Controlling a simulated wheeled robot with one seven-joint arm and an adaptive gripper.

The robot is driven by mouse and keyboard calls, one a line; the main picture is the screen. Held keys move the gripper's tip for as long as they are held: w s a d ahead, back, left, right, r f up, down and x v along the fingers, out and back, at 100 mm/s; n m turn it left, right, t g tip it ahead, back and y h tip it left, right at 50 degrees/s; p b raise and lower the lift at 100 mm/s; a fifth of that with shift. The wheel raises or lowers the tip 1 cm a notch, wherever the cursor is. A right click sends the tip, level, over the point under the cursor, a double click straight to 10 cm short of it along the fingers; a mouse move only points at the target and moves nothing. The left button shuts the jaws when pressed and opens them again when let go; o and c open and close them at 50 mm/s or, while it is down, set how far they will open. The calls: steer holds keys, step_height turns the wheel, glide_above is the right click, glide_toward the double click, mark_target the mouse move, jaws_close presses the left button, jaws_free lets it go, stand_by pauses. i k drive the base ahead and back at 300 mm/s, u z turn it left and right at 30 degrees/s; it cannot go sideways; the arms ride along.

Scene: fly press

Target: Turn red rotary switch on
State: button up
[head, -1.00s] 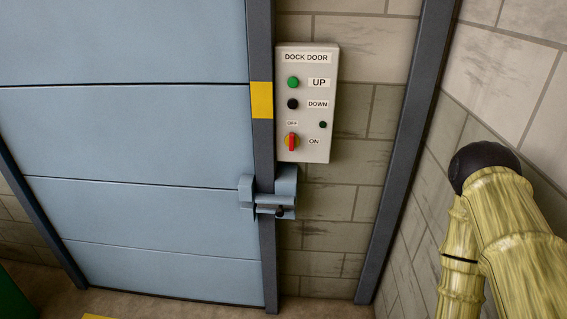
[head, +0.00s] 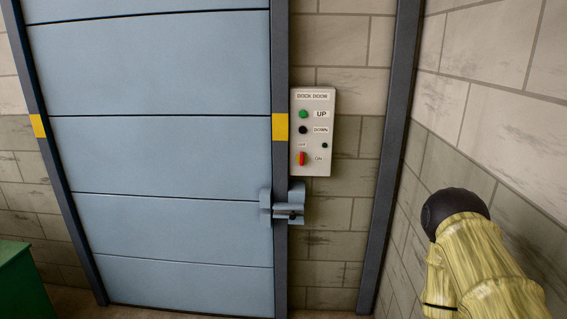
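The red rotary switch (head: 301,159) is at the lower left of the grey dock door control box (head: 325,165) on the wall. Its red handle stands roughly upright on a yellow base, with an OFF label above it and an ON label to its right. A green UP button (head: 303,114) and a black DOWN button (head: 303,130) sit above it. A small dark green round part (head: 324,145) is at the right of the box. My arm shows at the lower right, well apart from the box. My gripper is not in view.
A blue panelled door (head: 160,155) fills the left, with a dark frame post beside the box. A blue latch (head: 283,205) juts out below the box. A brick wall (head: 480,110) stands close on the right. A green object (head: 22,285) is at the lower left.

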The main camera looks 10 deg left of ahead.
mark_target(301, 158)
steer(key=u, duration=0.1)
steer(key=i, duration=1)
